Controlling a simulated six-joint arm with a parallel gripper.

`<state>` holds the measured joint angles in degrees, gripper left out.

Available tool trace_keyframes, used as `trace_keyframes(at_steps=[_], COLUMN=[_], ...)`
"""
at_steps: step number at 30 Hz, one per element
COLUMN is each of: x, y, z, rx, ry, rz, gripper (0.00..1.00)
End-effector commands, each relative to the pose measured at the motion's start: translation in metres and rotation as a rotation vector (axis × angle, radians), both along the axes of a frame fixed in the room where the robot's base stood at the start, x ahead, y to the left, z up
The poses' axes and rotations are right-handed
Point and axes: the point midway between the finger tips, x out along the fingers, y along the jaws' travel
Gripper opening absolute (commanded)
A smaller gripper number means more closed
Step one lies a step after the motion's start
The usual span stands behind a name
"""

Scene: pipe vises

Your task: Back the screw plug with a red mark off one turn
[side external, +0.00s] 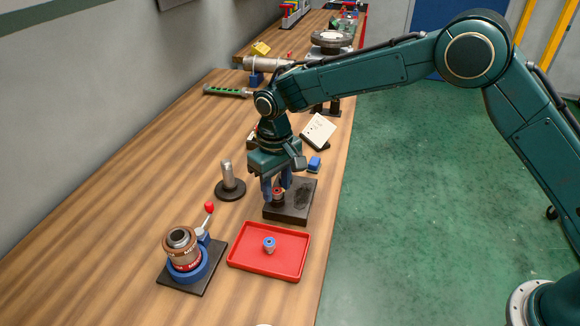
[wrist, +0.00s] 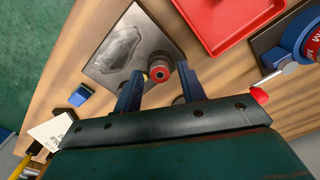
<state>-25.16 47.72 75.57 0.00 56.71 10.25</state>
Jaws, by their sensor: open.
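The screw plug with a red top (wrist: 159,72) sits at the edge of a dark block (wrist: 112,55) that has a grey, irregular patch on its face. In the side view the plug (side external: 278,195) stands on the block (side external: 292,214), partly hidden by my fingers. My gripper (side external: 277,188) is above the block, pointing down. In the wrist view its two blue fingers (wrist: 160,74) are open, one on each side of the plug.
A red tray (side external: 246,265) holding a small blue and grey plug (side external: 269,245) lies in front of the block. A vise with a brown cylinder (side external: 182,243) and red-tipped lever stands left. A grey post (side external: 228,177), blue cube (side external: 314,165) and white slanted panel (side external: 319,130) are nearby.

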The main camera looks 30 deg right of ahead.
Motion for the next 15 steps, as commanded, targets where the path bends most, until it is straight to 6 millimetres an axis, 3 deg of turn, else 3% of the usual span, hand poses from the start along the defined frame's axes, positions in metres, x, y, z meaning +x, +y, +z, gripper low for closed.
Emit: trace_keyframes(at_steps=[1, 7, 15], x=[0.0000, 0.0000, 0.0000], y=[0.0000, 0.0000, 0.0000], z=[0.0000, -0.0001, 0.0000], rx=[0.000, 0.000, 0.000], ry=[0.000, 0.000, 0.000], rz=[0.000, 0.001, 0.044], gripper=[0.40, 0.01, 0.00])
